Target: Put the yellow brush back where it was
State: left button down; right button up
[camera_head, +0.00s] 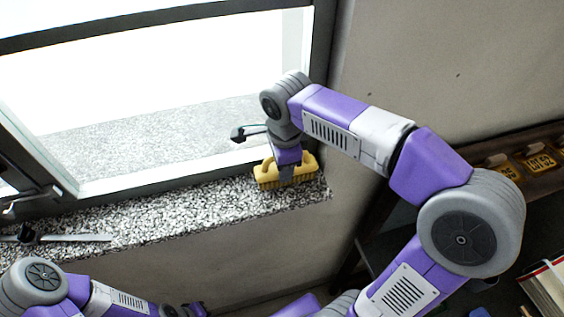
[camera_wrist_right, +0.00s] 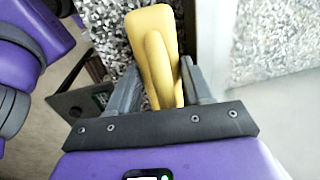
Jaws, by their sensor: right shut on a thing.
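The yellow brush (camera_head: 268,174) is at the right end of the speckled stone window sill (camera_head: 160,212), bristles down, close to the window frame. My right gripper (camera_head: 287,170) reaches down from above and is shut on the brush. In the right wrist view the yellow brush handle (camera_wrist_right: 155,55) lies between the two fingers of my right gripper (camera_wrist_right: 155,88). I cannot tell whether the bristles touch the sill. My left arm shows at the lower left of the head view. Its gripper (camera_head: 183,310) is at the bottom edge, partly cut off, and its fingers are unclear.
The window frame (camera_head: 170,178) runs along the back of the sill, with a dark handle (camera_head: 247,132) beside my right wrist. A metal stay (camera_head: 60,238) lies on the sill at left. The middle of the sill is clear. A shelf with yellow labels (camera_head: 540,162) stands at right.

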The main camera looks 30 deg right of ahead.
jog(key=o, duration=1.1)
jog(key=shift+r, duration=0.2)
notch_tip(320, 180, up, 12)
jog(key=s+p, duration=0.1)
jog(key=shift+s+a+f+p, duration=0.2)
jog(key=shift+s+a+p, duration=0.05)
jog(key=shift+s+p, duration=0.15)
